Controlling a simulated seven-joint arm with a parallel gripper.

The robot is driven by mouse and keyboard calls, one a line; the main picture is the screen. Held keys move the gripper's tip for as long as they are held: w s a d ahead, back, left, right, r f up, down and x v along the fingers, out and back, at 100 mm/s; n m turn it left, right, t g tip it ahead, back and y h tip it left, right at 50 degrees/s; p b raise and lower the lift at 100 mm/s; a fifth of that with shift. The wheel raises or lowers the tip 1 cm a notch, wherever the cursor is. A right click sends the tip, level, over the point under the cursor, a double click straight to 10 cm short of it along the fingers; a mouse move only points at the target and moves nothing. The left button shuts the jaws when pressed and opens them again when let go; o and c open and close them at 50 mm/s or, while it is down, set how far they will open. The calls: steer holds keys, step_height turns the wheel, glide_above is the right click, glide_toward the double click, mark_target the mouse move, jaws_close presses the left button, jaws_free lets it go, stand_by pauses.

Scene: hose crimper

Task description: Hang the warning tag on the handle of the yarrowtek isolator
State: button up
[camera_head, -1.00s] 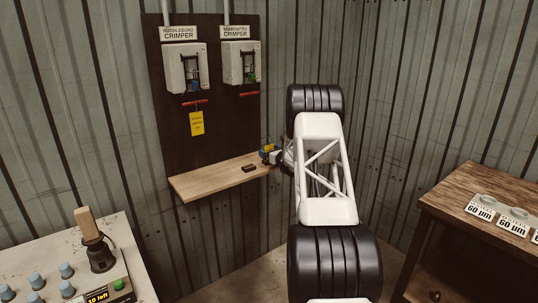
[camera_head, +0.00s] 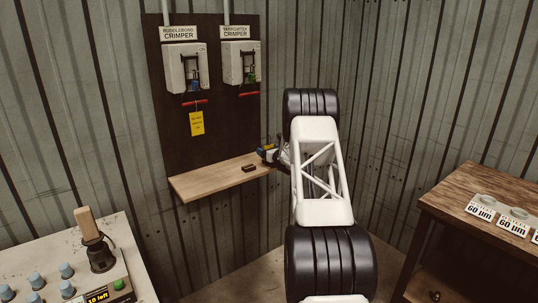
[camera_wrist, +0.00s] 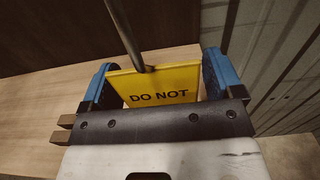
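A yellow warning tag (camera_wrist: 165,85) reading "DO NOT" sits between the blue fingers of my gripper (camera_wrist: 158,82) in the wrist view. The fingers meet its two side edges, and a dark rod rises from its top. In the head view my gripper (camera_head: 267,151) is above the right end of the wooden shelf, below and right of the boxes. The yarrowtek crimper box (camera_head: 241,62) is the right one, with a red handle (camera_head: 249,94) below it that carries no tag. A second yellow tag (camera_head: 197,124) hangs below the left box's red handle (camera_head: 194,102).
The left crimper box (camera_head: 186,68) shares the dark backboard (camera_head: 220,135). The wooden shelf (camera_head: 205,182) carries a small dark block (camera_head: 249,168). A bench with knobs (camera_head: 65,268) is lower left, and a wooden table (camera_head: 460,190) is right. The board below the right handle is clear.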

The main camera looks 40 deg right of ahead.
mark_target(270, 145)
steer(key=c, duration=0.8)
steer(key=shift+r, duration=0.1)
steer(key=shift+r, duration=1.4)
steer(key=shift+s+r, duration=0.15)
steer(key=shift+r, duration=0.15)
steer(key=s+a+r, duration=0.1)
steer(key=s+a, duration=0.7)
steer(key=s, duration=0.5)
steer(key=shift+s+r, duration=0.2)
steer(key=shift+s, duration=0.05)
steer(key=shift+a, duration=0.1)
steer(key=shift+a, duration=0.1)
